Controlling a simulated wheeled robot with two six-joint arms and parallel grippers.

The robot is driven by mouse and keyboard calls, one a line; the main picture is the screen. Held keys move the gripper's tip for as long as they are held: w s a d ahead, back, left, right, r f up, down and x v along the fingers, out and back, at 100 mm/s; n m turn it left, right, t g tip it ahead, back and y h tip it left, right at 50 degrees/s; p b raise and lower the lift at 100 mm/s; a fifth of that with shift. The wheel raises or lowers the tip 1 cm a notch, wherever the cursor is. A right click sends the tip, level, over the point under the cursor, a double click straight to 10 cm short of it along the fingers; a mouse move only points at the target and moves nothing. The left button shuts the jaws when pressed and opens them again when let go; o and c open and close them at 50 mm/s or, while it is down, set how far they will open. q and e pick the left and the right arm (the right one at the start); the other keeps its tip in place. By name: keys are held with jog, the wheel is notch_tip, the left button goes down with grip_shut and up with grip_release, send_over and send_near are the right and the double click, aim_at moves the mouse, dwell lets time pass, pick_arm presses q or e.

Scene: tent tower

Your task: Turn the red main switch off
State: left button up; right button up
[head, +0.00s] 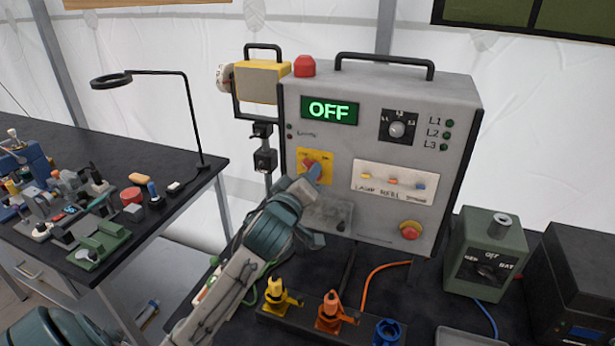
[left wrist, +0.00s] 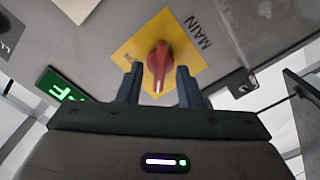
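The red main switch (left wrist: 158,62) sits on a yellow plate (left wrist: 182,38) marked MAIN, on the front of a grey control box (head: 350,100). In the left wrist view its handle lies along the gripper's direction, with a white mark at the near end. My left gripper (left wrist: 158,88) is open, one finger on each side of the handle, with small gaps showing. In the head view the left gripper (head: 314,173) covers part of the switch, and the yellow plate (head: 303,158) shows behind it. A green display (head: 329,110) on the box reads OFF. My right gripper is not in view.
The box also has a dial (head: 397,129), a panel of small coloured switches (head: 394,182) and a red stop button (head: 410,231). Coloured connectors (head: 335,312) stand below. A green box (head: 487,255) is at right; a cluttered bench (head: 170,200) at left.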

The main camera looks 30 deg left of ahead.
pick_arm(q)
jog(key=p+v, duration=0.3)
jog(key=v, duration=0.7)
jog(key=shift+s, duration=0.2)
jog(key=shift+d, duration=0.1)
jog(key=shift+f, duration=0.1)
